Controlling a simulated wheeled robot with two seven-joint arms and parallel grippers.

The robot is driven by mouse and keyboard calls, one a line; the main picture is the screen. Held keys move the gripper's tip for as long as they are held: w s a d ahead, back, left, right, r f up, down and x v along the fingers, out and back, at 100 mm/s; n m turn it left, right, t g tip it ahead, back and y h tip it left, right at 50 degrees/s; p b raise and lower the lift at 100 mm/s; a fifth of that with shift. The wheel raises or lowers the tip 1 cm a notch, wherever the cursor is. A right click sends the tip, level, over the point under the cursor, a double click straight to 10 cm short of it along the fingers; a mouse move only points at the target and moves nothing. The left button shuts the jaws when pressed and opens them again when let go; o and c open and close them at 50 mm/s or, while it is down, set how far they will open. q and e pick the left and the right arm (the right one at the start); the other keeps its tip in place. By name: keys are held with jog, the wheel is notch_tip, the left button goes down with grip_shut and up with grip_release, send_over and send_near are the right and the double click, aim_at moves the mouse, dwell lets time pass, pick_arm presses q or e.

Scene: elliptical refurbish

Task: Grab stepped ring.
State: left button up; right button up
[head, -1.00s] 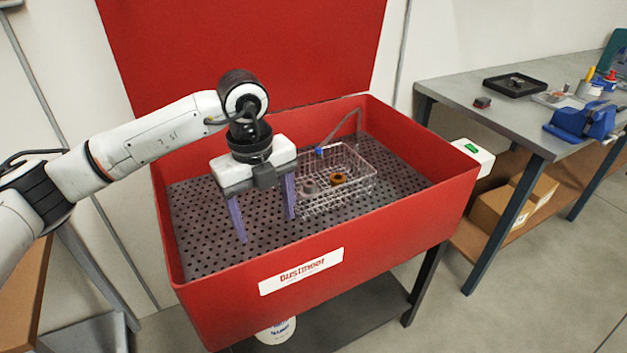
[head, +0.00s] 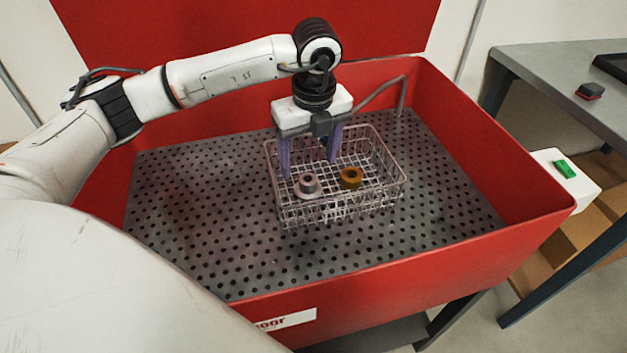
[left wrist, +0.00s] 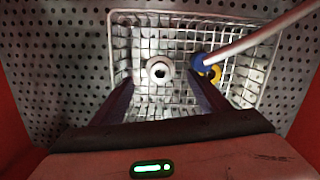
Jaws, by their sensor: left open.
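A pale grey ring (head: 308,187) with a stepped profile, which looks like the stepped ring, sits in the wire basket (head: 345,213). In the left wrist view the grey ring (left wrist: 159,70) shows between and beyond my fingertips. An orange-brown ring (head: 350,178) is to its right in the basket. My left gripper (head: 309,168) is open and empty, pointing down over the basket, with its purple fingers apart. In the left wrist view my left gripper (left wrist: 161,80) has the orange ring (left wrist: 215,74) beyond its right finger. My right gripper is not in view.
The basket stands on the perforated floor (head: 200,220) of a red basin (head: 480,250). A thin hose (head: 378,92) reaches over the basket; its blue tip (left wrist: 199,62) partly covers the orange ring in the left wrist view. A workbench (head: 545,75) stands at right.

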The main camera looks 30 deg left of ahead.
aim_at(308, 178)
pick_arm(q)
jog(key=f, duration=0.6)
jog(key=shift+w+a+f, duration=0.1)
jog(key=shift+a+f, duration=0.1)
jog(key=shift+f, duration=0.15)
jog(key=shift+c, duration=0.2)
jog(key=shift+r, duration=0.1)
jog(key=c, duration=1.3)
